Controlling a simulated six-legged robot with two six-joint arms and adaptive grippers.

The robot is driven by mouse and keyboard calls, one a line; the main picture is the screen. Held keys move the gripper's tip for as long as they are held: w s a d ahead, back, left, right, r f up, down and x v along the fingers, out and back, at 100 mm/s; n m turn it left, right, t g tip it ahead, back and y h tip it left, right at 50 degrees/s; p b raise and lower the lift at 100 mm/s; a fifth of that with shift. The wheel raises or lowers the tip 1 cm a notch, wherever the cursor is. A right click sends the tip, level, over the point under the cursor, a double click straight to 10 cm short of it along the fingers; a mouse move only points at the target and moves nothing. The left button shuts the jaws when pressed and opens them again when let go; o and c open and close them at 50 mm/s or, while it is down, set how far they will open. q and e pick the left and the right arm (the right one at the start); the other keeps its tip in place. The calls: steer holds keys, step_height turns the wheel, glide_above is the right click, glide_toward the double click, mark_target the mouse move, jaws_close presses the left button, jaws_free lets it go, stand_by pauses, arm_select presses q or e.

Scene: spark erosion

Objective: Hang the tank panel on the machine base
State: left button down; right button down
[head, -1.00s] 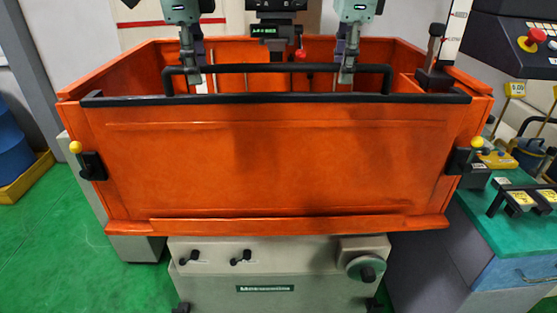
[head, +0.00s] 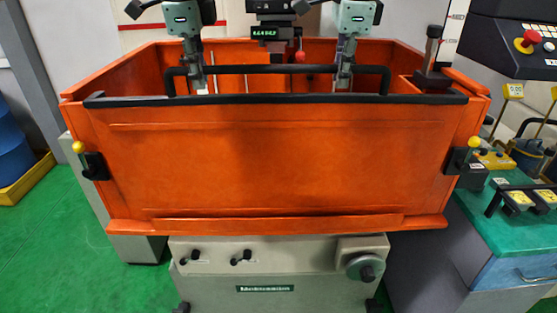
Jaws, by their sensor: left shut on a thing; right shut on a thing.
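The orange tank panel (head: 280,165) stands upright across the front of the orange tank, above the grey machine base (head: 320,258). It has a black top edge (head: 280,100) and a black bar handle (head: 270,69). My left gripper (head: 198,82) is shut on the left part of the handle. My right gripper (head: 344,80) is shut on its right part. The lower ledge of the panel is just above the base front; whether it rests on hooks is hidden. Black latches with yellow knobs sit at the left (head: 93,164) and right (head: 460,160) ends.
A green-topped bench (head: 490,225) with weights and tools stands at the right. A control console with a red button (head: 532,38) is at upper right. Blue drums (head: 12,145) in a yellow tray (head: 25,180) stand at the left. The green floor at lower left is clear.

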arm_select(q)
steer(key=shift+w+r, duration=0.1)
steer(key=shift+r, duration=0.05)
arm_select(e)
steer(key=shift+w+r, duration=0.1)
stand_by(0.4)
arm_select(q)
steer(key=shift+w+r, duration=0.15)
steer(key=shift+r, duration=0.1)
arm_select(e)
steer(key=shift+w+r, duration=0.2)
